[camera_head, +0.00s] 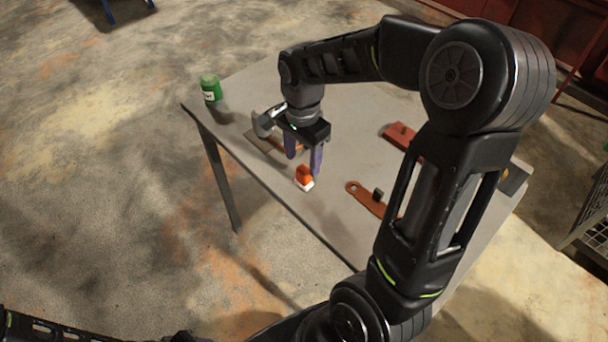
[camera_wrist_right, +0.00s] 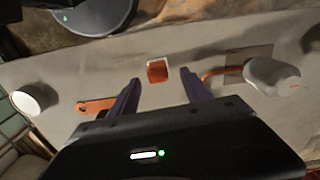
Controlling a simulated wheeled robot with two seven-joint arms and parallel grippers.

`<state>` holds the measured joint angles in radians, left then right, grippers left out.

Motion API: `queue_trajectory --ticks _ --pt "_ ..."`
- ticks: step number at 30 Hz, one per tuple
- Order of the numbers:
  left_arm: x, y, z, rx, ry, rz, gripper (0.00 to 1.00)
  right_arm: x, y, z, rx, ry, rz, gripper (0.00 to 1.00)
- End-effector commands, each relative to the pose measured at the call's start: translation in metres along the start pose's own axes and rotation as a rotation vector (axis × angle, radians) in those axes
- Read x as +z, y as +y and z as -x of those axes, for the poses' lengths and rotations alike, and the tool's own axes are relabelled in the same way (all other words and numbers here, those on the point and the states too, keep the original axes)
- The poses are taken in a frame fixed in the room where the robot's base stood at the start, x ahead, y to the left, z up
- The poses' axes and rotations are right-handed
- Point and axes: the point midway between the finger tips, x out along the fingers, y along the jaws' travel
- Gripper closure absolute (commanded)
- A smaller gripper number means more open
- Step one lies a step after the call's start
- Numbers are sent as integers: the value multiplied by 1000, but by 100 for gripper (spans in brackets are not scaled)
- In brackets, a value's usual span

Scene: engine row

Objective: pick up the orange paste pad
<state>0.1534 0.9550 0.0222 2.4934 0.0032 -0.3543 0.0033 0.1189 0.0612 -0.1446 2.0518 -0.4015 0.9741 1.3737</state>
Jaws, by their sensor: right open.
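The orange paste pad (camera_head: 304,177), orange with a white side, lies on the grey table near its front edge. In the right wrist view the pad (camera_wrist_right: 157,71) is beyond and between the spread fingertips. My right gripper (camera_head: 303,163) points down over the table, just above and beside the pad. In the wrist view my right gripper (camera_wrist_right: 161,85) is open, with nothing between its fingers.
A green can (camera_head: 210,88) stands at the table's far left corner. An orange flat tool (camera_head: 366,197) and a red block (camera_head: 400,135) lie to the right. A grey rounded object (camera_wrist_right: 272,76) lies near the pad. Bare table (camera_head: 340,235) lies in front.

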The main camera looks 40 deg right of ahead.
Motion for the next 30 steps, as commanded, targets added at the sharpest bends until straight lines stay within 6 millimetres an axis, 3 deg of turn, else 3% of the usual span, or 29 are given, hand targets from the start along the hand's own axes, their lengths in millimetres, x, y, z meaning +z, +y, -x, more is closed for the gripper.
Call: queue_trajectory --ticks 8,18,30 --pt "0 1 2 0 -1 0 68 0 2 -5 3 -1 0 44" --pt "2 3 11 -4 -3 3 68 1 5 -49 3 -1 0 44" --pt "2 3 10 -4 -4 3 68 0 4 -52 -1 0 0 44"
